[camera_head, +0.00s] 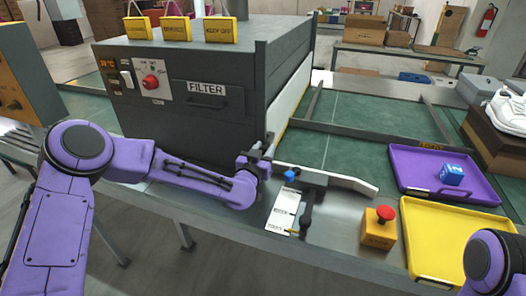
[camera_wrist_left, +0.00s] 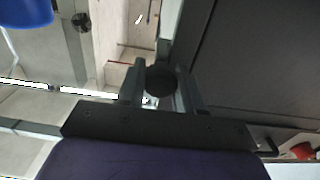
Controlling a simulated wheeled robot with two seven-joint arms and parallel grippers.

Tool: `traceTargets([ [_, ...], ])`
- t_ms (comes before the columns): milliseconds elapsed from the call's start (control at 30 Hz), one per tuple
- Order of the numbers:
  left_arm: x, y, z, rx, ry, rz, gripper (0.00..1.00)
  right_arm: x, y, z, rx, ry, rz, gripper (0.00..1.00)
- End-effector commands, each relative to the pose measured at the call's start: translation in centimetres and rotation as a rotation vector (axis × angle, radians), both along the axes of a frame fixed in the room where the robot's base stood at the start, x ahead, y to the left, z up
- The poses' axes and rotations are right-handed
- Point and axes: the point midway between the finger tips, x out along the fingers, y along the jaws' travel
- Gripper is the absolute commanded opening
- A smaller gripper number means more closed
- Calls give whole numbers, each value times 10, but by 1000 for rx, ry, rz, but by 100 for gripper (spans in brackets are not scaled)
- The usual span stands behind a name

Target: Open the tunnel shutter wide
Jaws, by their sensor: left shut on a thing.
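The tunnel (camera_head: 190,92) is a large dark grey box on the line, with a FILTER label on its front. Its right end shows a dark upper part and a pale lower panel (camera_head: 291,108); I cannot tell how far the shutter is open. My left gripper (camera_head: 257,155) is at the tunnel's front right corner. In the left wrist view, the left gripper (camera_wrist_left: 160,90) is shut on a dark round knob (camera_wrist_left: 160,79), beside a big dark panel (camera_wrist_left: 262,65). The fingers partly hide the knob. My right gripper is out of view.
A guide rail (camera_head: 335,180) with a blue knob lies right of my left gripper. A red stop button (camera_head: 384,215) on a yellow box, a purple tray (camera_head: 415,170) with a blue cube (camera_head: 452,174) and a yellow tray (camera_head: 435,240) are farther right. Signs (camera_head: 177,29) stand on the tunnel.

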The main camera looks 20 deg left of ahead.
Motion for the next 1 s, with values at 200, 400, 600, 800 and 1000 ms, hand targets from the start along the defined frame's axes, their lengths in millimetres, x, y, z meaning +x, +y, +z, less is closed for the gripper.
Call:
traceTargets([
  [200, 1, 0, 64, -1, -6, 3, 0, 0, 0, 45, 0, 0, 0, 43],
  [400, 1, 0, 117, 1, -7, 3, 0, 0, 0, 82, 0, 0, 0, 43],
  [600, 1, 0, 157, -1, -5, 3, 0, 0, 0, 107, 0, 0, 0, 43],
  [800, 1, 0, 176, -1, -4, 2, 0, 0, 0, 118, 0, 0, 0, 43],
  [1000, 1, 0, 180, -2, -3, 2, 0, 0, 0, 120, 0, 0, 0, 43],
])
